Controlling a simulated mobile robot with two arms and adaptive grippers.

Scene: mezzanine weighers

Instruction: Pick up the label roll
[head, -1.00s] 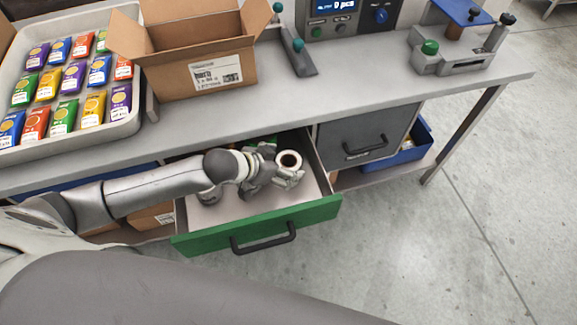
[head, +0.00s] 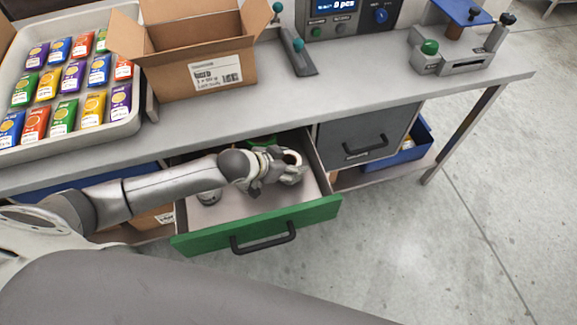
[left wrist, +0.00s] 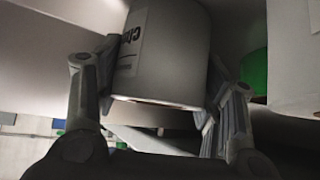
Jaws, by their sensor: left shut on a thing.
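The label roll (head: 292,158) is a white roll with a brown core, in the open drawer with the green front (head: 260,225). In the head view my left gripper (head: 288,173) covers much of it. In the left wrist view the roll (left wrist: 165,55) shows as a pale cylinder with dark print on a label, between the two fingers of my left gripper (left wrist: 160,90). The fingers touch its sides, shut on it. I cannot tell whether the roll is clear of the drawer floor. My right gripper is not in view.
The worktop (head: 370,95) overhangs the drawer's back. On it stand an open carton (head: 200,75), a tray of colored packets (head: 135,125) and a weigher (head: 345,18). Another grey drawer (head: 365,140) is shut at right. A green thing lies behind my wrist.

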